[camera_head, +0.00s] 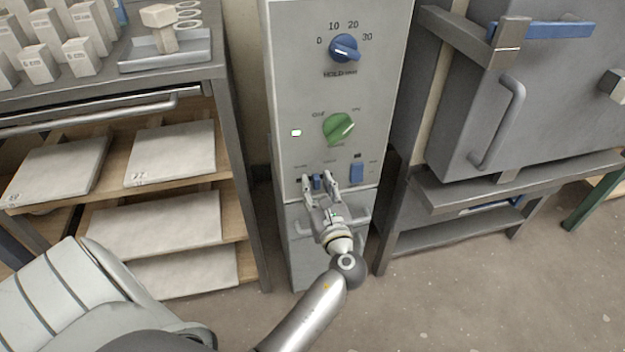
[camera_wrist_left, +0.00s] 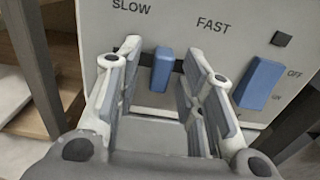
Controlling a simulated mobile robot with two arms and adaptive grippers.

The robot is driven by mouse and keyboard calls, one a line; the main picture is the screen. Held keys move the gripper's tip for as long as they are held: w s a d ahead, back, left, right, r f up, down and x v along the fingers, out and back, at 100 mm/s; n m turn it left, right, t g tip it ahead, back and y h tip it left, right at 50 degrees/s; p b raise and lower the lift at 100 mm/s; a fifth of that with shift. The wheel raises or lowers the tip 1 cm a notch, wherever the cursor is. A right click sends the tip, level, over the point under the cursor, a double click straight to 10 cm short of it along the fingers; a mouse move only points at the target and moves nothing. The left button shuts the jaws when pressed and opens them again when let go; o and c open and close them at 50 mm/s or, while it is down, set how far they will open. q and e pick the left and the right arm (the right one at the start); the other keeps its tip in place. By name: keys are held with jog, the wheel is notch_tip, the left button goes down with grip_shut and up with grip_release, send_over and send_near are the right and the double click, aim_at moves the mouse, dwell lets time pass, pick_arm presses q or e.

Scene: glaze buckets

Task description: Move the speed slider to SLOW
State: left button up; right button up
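The speed slider is a blue knob (camera_wrist_left: 162,69) on the grey control panel. In the left wrist view it stands below and between the SLOW label (camera_wrist_left: 132,6) and the FAST label (camera_wrist_left: 212,25). In the head view the knob (camera_head: 317,182) is small, low on the panel. My left gripper (camera_head: 319,181) is open at the panel, with one finger on each side of the knob. In the left wrist view the gripper (camera_wrist_left: 170,72) shows a gap between each finger and the knob. My right gripper is not in view.
A blue ON/OFF rocker (camera_wrist_left: 260,84) sits close right of the slider. Above are a green knob (camera_head: 339,128) and a blue dial (camera_head: 344,48). A shelf rack (camera_head: 232,130) stands left, a grey kiln (camera_head: 470,110) right.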

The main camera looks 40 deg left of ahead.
pick_arm(q)
grip_shut()
dwell(0.3)
